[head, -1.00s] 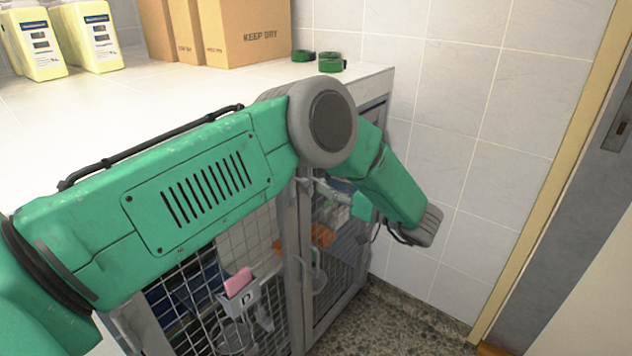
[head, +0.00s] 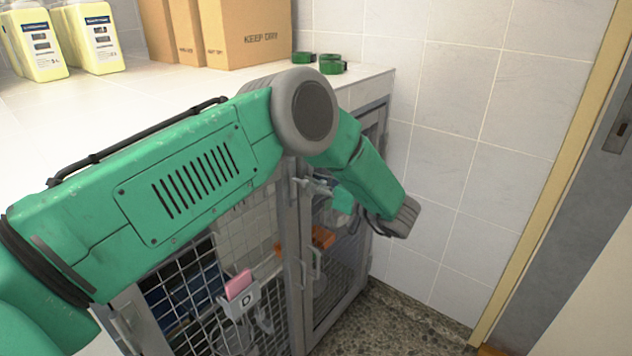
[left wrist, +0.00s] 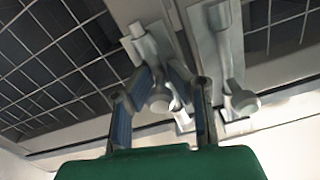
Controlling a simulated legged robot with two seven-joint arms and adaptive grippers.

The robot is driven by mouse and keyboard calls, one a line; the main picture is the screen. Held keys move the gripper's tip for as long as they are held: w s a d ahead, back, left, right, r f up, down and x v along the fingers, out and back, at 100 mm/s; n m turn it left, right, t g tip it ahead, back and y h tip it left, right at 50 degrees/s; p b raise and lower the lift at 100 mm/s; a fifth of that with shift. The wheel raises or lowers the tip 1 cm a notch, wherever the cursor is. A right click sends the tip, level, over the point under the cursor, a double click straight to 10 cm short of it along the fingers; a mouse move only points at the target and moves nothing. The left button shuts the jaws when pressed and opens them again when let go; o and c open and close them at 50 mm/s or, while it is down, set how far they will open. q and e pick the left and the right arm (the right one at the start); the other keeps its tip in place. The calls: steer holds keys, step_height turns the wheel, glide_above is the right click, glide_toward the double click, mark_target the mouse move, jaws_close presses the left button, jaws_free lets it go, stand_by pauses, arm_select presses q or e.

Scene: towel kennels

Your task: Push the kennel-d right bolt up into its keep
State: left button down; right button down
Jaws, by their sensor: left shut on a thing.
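The kennel-d door (head: 205,310) is wire mesh in a grey frame, with a card holder marked D (head: 246,300). My left arm reaches across in front of the kennels, and my left gripper (head: 316,187) is small and partly hidden at the upright beside that door. In the left wrist view, my left gripper (left wrist: 160,108) has its fingers closed around the round knob of the left-hand bolt (left wrist: 145,45), which looks like the kennel-d right bolt. A second grey bolt (left wrist: 225,50) stands beside it, untouched. The bolt's keep cannot be made out clearly. My right gripper is not in view.
The white counter (head: 60,130) above the kennels holds yellow jugs (head: 98,40), cardboard boxes (head: 245,35) and green rolls (head: 332,65). A neighbouring mesh door with a handle (head: 318,265) is to the right. A tiled wall (head: 450,150) stands close beyond my wrist.

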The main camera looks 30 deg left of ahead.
arm_select(q)
step_height(320, 180, up, 4)
steer(key=p, duration=0.2)
steer(key=shift+p, duration=0.35)
steer(key=shift+w+f, duration=0.15)
steer(key=shift+f, duration=0.05)
steer(key=c, duration=1.6)
jaws_free()
steer(key=shift+c, duration=0.2)
steer(key=shift+d, duration=0.1)
steer(key=shift+d+f, duration=0.1)
steer(key=shift+d, duration=0.4)
steer(key=d, duration=1.1)
steer(key=shift+s, duration=0.45)
